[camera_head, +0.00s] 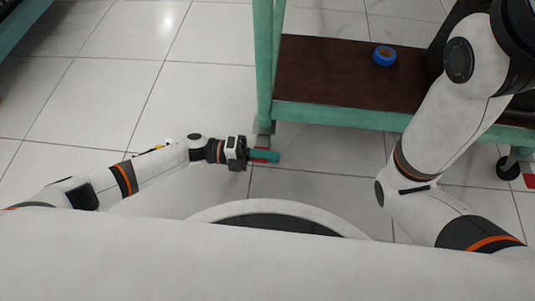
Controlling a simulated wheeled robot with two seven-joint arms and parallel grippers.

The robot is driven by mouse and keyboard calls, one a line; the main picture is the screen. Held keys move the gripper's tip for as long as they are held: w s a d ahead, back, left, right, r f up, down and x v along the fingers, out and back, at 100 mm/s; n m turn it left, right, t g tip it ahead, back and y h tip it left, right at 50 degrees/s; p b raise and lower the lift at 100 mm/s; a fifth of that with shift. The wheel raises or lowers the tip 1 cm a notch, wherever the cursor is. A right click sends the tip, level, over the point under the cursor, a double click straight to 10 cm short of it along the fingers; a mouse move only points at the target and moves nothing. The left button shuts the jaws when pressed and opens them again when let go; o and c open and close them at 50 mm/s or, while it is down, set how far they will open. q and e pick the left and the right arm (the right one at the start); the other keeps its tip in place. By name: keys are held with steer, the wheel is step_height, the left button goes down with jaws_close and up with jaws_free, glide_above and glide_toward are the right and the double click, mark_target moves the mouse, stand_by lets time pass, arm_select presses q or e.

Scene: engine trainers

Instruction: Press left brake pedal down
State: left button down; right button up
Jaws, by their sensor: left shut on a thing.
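The left brake pedal (259,160) is a small red piece at the foot of the cart's left front leg, by the grey caster mount (264,138). It is partly covered. My left gripper (248,154) comes in from the left at floor level, shut on a short teal bar-like piece (265,156) that points right. The teal piece overlaps the red pedal in the picture. I cannot tell whether it touches the pedal or how far the pedal is tilted. My right arm rises on the right, but its gripper is not in view.
The teal-framed cart (330,113) has a dark brown shelf (335,75) with a blue tape roll (384,56) on it. A right caster (508,168) with a red pedal (529,181) stands at the right edge. Tiled floor left of the cart is clear.

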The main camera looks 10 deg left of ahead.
arm_select(q)
steer(key=f+m, duration=0.2)
steer(key=m, duration=0.1)
steer(key=shift+w+f+m, duration=0.15)
steer(key=shift+f+m, duration=0.15)
steer(key=shift+m, duration=0.4)
steer(key=shift+w+f+m, duration=0.15)
steer(key=shift+f+m, duration=0.15)
steer(key=shift+m, duration=0.4)
steer(key=c, duration=1.5)
jaws_free()
